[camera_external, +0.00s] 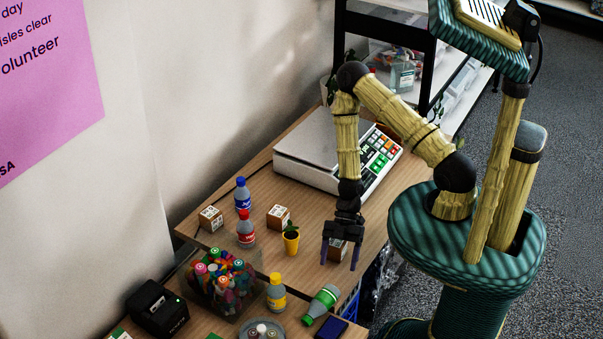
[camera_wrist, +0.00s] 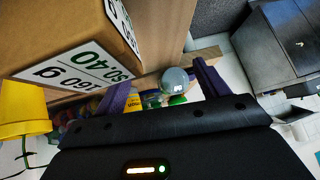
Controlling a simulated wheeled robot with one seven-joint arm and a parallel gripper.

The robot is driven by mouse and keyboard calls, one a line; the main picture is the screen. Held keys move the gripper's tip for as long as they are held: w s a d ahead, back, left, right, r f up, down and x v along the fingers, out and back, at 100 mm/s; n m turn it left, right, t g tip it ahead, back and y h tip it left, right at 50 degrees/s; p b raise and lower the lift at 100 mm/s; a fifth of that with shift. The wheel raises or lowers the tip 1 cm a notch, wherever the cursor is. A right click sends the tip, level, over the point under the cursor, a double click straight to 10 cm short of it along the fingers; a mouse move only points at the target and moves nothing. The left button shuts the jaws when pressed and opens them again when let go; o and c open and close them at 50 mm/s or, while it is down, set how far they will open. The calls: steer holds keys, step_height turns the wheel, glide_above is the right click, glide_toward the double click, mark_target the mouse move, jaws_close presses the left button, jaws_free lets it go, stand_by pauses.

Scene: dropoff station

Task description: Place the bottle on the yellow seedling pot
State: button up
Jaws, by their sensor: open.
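The yellow seedling pot (camera_external: 291,243) holds a small green plant and stands upright on the wooden table; its yellow side also shows at the left edge of the wrist view (camera_wrist: 20,105). Several bottles are in the external view: a blue-capped one (camera_external: 242,195), a red one (camera_external: 246,230), a yellow one (camera_external: 276,295) and a green-capped one (camera_external: 324,301) lying on its side. My gripper (camera_external: 338,265) is open, fingers pointing down, right of the pot. A round grey end with green beside it (camera_wrist: 174,80), apparently the lying bottle, shows between my fingertips (camera_wrist: 163,78).
A small cardboard box (camera_external: 337,249) is close beside my fingers and fills the upper left of the wrist view. Two more boxes (camera_external: 277,217) (camera_external: 210,218) stand left. A bin of markers (camera_external: 220,280), a scale (camera_external: 318,150) and a black printer (camera_external: 157,308) occupy the table.

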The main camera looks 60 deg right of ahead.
mark_target(325, 293)
steer(key=w+a+h, duration=0.1)
steer(key=w, duration=0.1)
steer(key=w+a+f+h+b, duration=0.1)
steer(key=h, duration=0.1)
steer(key=w+a+h+b, duration=0.1)
steer(key=w+h, duration=0.1)
steer(key=shift+w+f+n+t, duration=0.2)
steer(key=shift+w+n+t, duration=0.1)
steer(key=shift+w, duration=0.05)
steer(key=a+r+h, duration=0.1)
steer(key=w+a+r+h+b, duration=0.1)
steer(key=a, duration=0.1)
steer(key=a+r+m+h+b, duration=0.1)
steer(key=shift+w+a+t+h, duration=0.3)
steer(key=shift+w+t, duration=0.05)
steer(key=shift+t, duration=0.05)
steer(key=s+a+r+m+h+b, duration=0.2)
steer(key=s+a+r+h+b, duration=0.1)
steer(key=s+a+r, duration=0.6)
step_height(325, 293, up, 3)
steer(key=shift+s+a+f+h, duration=0.25)
steer(key=shift+a+h, duration=0.15)
steer(key=shift+a, duration=0.6)
steer(key=shift+f, duration=0.1)
steer(key=x, duration=1.2)
steer(key=shift+w+b, duration=0.2)
steer(key=shift+b, duration=0.15)
steer(key=shift+f, duration=0.1)
